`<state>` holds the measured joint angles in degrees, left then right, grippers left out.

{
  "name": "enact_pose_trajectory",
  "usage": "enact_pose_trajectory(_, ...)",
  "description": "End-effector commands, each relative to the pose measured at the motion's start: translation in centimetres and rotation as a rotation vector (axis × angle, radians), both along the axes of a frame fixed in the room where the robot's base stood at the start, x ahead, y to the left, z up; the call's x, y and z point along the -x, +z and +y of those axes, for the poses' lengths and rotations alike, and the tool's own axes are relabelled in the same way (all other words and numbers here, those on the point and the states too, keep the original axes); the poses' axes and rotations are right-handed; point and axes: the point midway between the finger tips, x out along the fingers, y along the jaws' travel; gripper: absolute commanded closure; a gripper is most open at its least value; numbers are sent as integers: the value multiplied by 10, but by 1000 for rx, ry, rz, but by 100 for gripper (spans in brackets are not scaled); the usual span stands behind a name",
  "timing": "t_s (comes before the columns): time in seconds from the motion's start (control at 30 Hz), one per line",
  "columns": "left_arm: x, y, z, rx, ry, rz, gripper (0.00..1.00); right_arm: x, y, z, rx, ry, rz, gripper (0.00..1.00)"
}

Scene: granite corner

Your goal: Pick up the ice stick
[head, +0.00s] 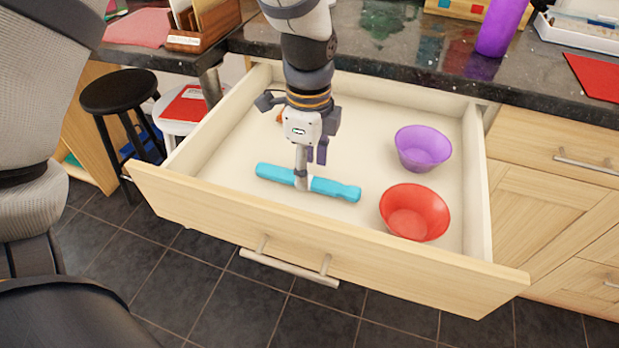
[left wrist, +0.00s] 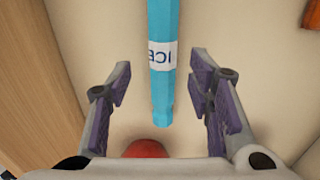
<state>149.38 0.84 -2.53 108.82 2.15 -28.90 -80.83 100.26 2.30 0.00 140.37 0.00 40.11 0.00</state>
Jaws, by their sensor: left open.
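The ice stick (head: 335,188) is a long light-blue bar with a white label. It lies flat in the open drawer. In the left wrist view the ice stick (left wrist: 163,95) runs up the picture, its label reading ICE. My left gripper (head: 310,163) points down over the middle of the stick in the head view and hides a little of it. In the left wrist view the left gripper (left wrist: 163,85) is open, with one purple-padded finger on each side of the stick and a gap to both. I cannot tell its exact height. My right gripper is not in view.
The wooden drawer (head: 330,257) also holds a purple bowl (head: 423,147) and a red bowl (head: 414,212), both right of the stick. A small orange-brown thing shows behind my gripper. The dark counter (head: 400,60) lies behind. A black stool (head: 118,92) stands at left.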

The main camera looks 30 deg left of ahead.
Motion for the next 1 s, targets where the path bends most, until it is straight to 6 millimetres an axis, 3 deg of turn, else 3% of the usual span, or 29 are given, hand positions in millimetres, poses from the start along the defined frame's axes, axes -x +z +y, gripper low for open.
enact_pose_trajectory(0.03, 0, -14, 5, 0, 2, 10, 53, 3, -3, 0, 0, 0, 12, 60)
enact_pose_trajectory(0.13, 0, -29, 5, 0, -1, 8, 53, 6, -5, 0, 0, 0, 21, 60)
enact_pose_trajectory(0.4, -1, -33, 5, 0, 0, 0, 53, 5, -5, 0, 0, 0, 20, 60)
enact_pose_trajectory(0.63, -1, -33, 5, 0, 0, 1, 100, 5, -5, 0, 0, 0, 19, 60)
enact_pose_trajectory(0.9, -1, -32, 5, 0, 0, 0, 100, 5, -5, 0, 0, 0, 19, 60)
enact_pose_trajectory(1.0, -2, -19, 5, 1, -1, -5, 100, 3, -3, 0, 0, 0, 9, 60)
